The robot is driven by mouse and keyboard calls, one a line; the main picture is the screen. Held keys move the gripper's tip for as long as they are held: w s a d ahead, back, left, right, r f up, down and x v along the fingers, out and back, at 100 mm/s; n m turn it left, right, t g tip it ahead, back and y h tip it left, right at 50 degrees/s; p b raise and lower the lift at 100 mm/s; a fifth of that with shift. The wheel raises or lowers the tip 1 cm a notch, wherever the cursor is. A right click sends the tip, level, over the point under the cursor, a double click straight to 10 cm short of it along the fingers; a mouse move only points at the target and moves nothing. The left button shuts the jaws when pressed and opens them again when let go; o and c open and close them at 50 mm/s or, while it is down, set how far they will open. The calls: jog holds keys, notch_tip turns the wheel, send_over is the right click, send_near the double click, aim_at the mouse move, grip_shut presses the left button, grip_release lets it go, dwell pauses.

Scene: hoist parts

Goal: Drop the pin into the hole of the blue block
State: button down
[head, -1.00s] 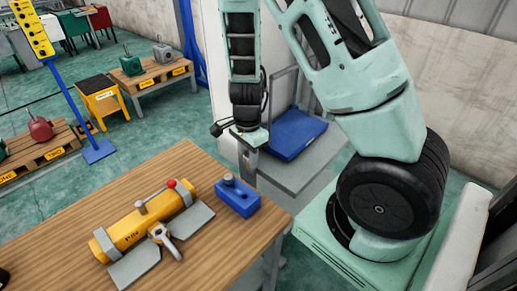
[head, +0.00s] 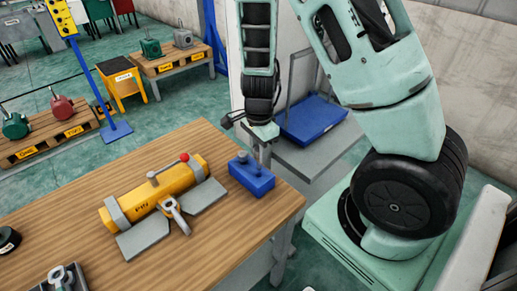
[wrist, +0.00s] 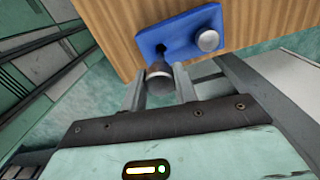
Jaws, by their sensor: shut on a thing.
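The blue block (head: 253,181) sits on the wooden table near its right corner, with a grey knob on top. In the wrist view the blue block (wrist: 180,37) shows a dark hole beside that knob (wrist: 208,40). My gripper (wrist: 158,82) is shut on the pin (wrist: 160,72), a dark cylinder with a grey end. The pin appears just short of the hole in the wrist view; its height above the block is hard to tell. In the head view my gripper (head: 262,151) is just behind the block, and the pin cannot be made out.
A yellow cylinder (head: 180,178) with grey brackets and a shackle lies on the table (head: 100,212) left of the block. Another shackle (head: 62,279) and a black round part (head: 8,240) are at the front left.

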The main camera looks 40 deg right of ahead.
aim_at(259, 169)
jog(key=shift+f, duration=0.4)
jog(key=shift+f+b, duration=0.15)
jog(key=shift+b, duration=0.15)
jog(key=shift+f+b, duration=2.35)
jog(key=shift+f, duration=0.5)
jog(key=c, duration=1)
grip_release()
jog(key=shift+r, duration=0.1)
notch_tip(259, 169, up, 17)
jog(key=p, duration=0.3)
jog(key=shift+w+d+r+p, duration=0.1)
jog(key=shift+d+p, duration=0.05)
jog(key=shift+p, duration=0.2)
